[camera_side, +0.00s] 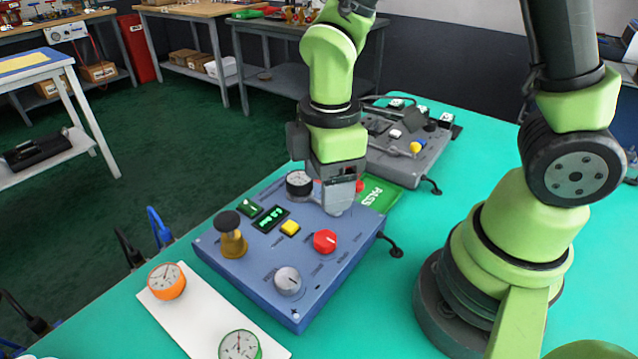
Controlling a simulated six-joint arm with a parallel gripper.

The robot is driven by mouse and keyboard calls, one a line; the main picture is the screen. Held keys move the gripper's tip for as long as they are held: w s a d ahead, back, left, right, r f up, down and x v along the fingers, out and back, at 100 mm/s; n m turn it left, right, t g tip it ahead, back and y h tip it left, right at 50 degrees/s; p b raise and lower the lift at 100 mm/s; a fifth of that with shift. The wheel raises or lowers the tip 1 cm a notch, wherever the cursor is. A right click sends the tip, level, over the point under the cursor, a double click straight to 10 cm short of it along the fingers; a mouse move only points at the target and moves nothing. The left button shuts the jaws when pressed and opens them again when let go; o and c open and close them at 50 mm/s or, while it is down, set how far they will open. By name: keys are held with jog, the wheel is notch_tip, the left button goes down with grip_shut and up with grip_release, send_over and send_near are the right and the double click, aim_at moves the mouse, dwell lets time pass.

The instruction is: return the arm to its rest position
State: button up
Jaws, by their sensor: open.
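My gripper (341,194) hangs from the green arm over the back right part of a blue control box (262,262), its fingers pointing down. Nothing shows between the fingers. They are close above the box top or touching it; I cannot tell which. The box carries a brass knob with a black top (232,236), a green display (271,218), a yellow button (290,228), a red knob (325,241) and a silver dial (288,281). A round gauge (299,183) sits at the back of the box beside my gripper. Part of the back right area is hidden behind the gripper.
A white plate (200,312) holds an orange gauge (167,281) and a green gauge (240,346). A grey control box (410,150) stands behind, with a green card (380,194) before it. Cables hang at the left edge. The teal table (385,300) is clear right of the blue box.

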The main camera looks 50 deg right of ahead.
jog(key=s+d+r+m+t+y, duration=0.1)
jog(key=s+r+m+t, duration=0.2)
jog(key=r+m, duration=0.4)
jog(key=s+d+r+m+t+y, duration=0.1)
jog(key=s+r+m+t, duration=0.3)
jog(key=r+m, duration=0.4)
jog(key=shift+s+d+r, duration=0.55)
jog(key=shift+s+d, duration=0.05)
jog(key=shift+s, duration=0.1)
